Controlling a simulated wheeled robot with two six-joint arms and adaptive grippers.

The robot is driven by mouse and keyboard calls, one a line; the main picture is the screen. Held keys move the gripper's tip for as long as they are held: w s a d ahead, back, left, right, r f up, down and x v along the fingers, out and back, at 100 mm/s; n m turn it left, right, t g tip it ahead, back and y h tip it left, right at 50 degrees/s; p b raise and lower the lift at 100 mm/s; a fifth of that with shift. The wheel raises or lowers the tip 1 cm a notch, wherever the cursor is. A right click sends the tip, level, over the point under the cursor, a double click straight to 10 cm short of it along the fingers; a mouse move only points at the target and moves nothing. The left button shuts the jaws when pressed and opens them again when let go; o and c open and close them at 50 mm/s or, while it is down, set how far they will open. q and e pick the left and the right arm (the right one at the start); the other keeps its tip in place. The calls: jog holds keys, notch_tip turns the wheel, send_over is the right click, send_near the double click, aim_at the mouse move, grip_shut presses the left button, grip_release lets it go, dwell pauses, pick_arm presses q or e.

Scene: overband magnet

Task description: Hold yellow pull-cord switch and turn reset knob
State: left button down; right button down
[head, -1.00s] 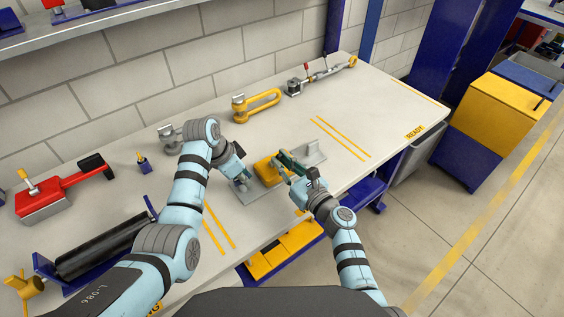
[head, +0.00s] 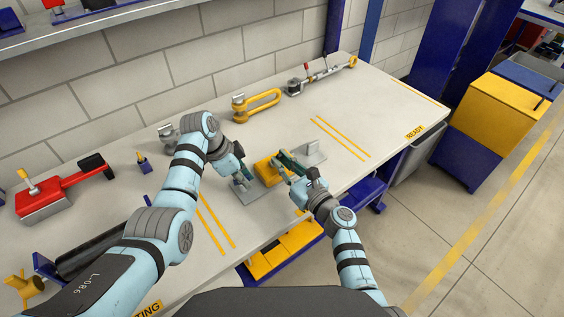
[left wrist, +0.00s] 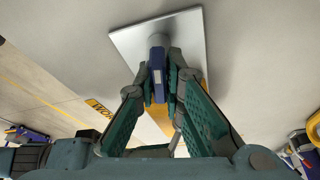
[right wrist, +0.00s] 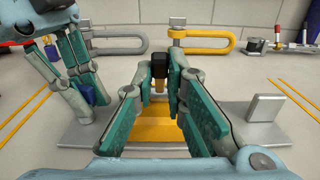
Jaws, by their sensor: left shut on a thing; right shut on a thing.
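The yellow pull-cord switch (head: 265,168) sits on a grey base plate (head: 250,193) on the bench. My right gripper (head: 282,161) is shut on the switch from the right side. In the right wrist view its yellow body (right wrist: 155,128) and a black-topped yellow stem (right wrist: 159,70) show between the fingers. The blue reset knob (left wrist: 158,84) stands on a round grey post at the plate's left part. My left gripper (left wrist: 159,80) is shut on this knob, one finger on each side. The fingers hide part of the knob and the switch.
A grey upright tab (right wrist: 264,109) stands at the plate's right end. A yellow shackle (head: 256,104) and a grey shackle (head: 168,133) lie behind, near the wall. The bench (head: 365,110) is mostly clear at the right.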

pick_arm(q)
jog(key=shift+s+d+m+g, duration=0.15)
jog(key=shift+m+g, duration=0.45)
jog(key=shift+m, duration=1.2)
jog(key=c, duration=1.6)
grip_release()
jog(key=v, duration=1.2)
jog(key=shift+c, duration=0.3)
